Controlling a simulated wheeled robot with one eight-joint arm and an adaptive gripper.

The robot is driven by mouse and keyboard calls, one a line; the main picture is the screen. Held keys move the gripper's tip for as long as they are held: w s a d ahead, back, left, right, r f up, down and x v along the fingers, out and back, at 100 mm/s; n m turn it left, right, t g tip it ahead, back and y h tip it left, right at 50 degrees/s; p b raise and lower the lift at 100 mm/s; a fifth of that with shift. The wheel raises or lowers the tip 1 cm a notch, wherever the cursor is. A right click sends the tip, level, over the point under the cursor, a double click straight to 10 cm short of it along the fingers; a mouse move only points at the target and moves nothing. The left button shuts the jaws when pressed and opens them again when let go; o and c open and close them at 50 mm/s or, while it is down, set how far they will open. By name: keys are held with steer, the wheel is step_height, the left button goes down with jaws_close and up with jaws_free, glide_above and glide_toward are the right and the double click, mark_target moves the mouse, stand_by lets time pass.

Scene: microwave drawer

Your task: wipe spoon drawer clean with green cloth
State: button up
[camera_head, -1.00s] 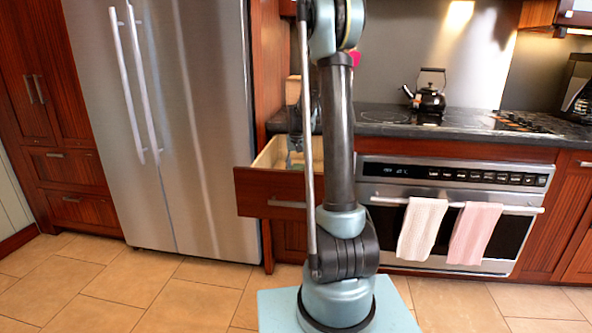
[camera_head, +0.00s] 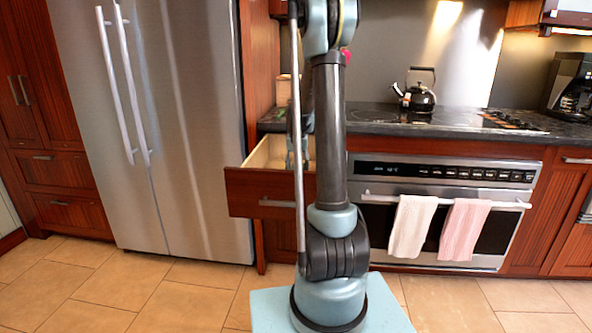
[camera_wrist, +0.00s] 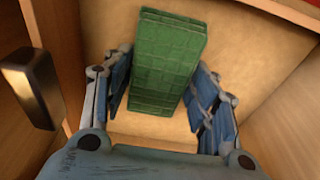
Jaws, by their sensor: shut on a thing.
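The spoon drawer (camera_head: 262,190) is pulled open from the wooden cabinet between the fridge and the oven. My gripper (camera_wrist: 162,75) reaches down into it, and its blue fingers stand on either side of the folded green cloth (camera_wrist: 165,62), shut on it. The cloth lies over the pale drawer bottom (camera_wrist: 250,60); I cannot tell whether it touches it. In the head view my gripper (camera_head: 296,150) is partly behind my own arm, and the cloth cannot be made out. No spoon shows.
Drawer walls stand close on both sides in the wrist view. A dark metal piece (camera_wrist: 30,88) sticks out at the left. The countertop (camera_head: 450,124) with a black kettle (camera_head: 418,98), the oven (camera_head: 440,240) with two towels and the fridge (camera_head: 150,130) surround the drawer.

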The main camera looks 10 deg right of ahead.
steer(key=shift+w+a, duration=0.45)
steer(key=shift+a, duration=0.95)
steer(key=shift+w+a, duration=0.45)
steer(key=shift+a, duration=0.9)
steer(key=shift+w+a, duration=0.45)
steer(key=shift+a, duration=0.95)
steer(key=shift+s+d+f, duration=0.1)
steer(key=shift+s+d, duration=0.25)
steer(key=shift+d, duration=0.7)
steer(key=shift+s+d+r, duration=0.1)
steer(key=shift+s+d, duration=0.25)
steer(key=shift+d, duration=0.7)
steer(key=shift+s+d+f, duration=0.1)
steer(key=shift+s+d, duration=0.25)
steer(key=shift+d, duration=0.7)
steer(key=shift+s+d, duration=0.15)
steer(key=shift+d, duration=0.4)
steer(key=shift+s+d, duration=0.15)
steer(key=shift+d, duration=0.4)
steer(key=shift+c, duration=0.5)
steer(key=shift+o, duration=0.2)
steer(key=shift+w+a, duration=0.2)
steer(key=shift+a, duration=0.45)
steer(key=shift+w+a, duration=0.15)
steer(key=shift+a, duration=0.45)
steer(key=shift+w+a, duration=0.2)
steer(key=shift+a, duration=0.3)
steer(key=shift+w+a, duration=0.15)
steer(key=shift+a, duration=0.3)
steer(key=shift+c, duration=0.2)
